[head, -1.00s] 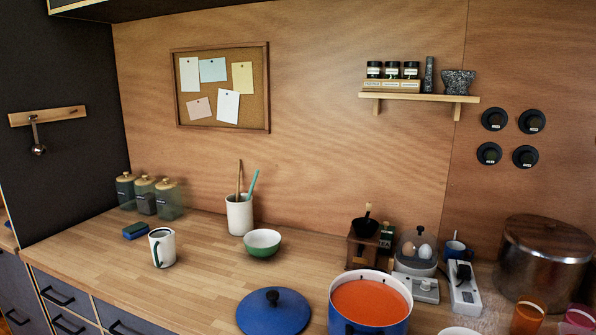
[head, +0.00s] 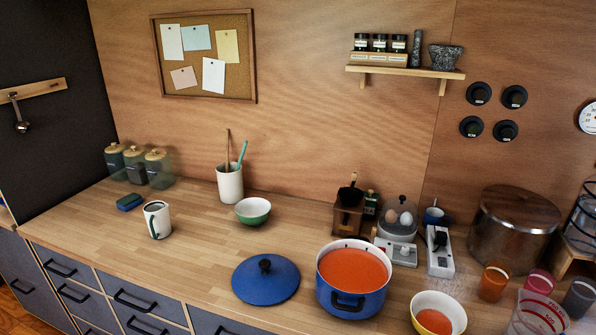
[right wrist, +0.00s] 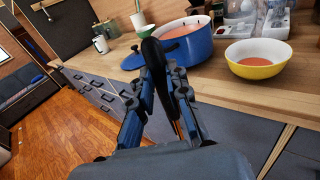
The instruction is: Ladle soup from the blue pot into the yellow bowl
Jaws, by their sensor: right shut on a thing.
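The blue pot (head: 340,300) stands open on the counter, with orange soup (head: 354,268) in it. Its blue lid (head: 265,279) lies to its left. The yellow bowl (head: 437,296) stands to the right of the pot, white inside with orange soup low in it. In the right wrist view, the pot (right wrist: 190,46) and bowl (right wrist: 257,70) are beyond my right gripper (right wrist: 160,73). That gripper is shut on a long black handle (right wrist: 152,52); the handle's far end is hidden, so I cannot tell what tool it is. My left gripper is in neither view.
A green bowl (head: 253,219), a mug (head: 157,220) and a utensil crock (head: 230,184) stand to the left. A steel stockpot (head: 514,232), orange cup (head: 493,282) and measuring jug (head: 538,314) crowd the right. The counter's front left is clear.

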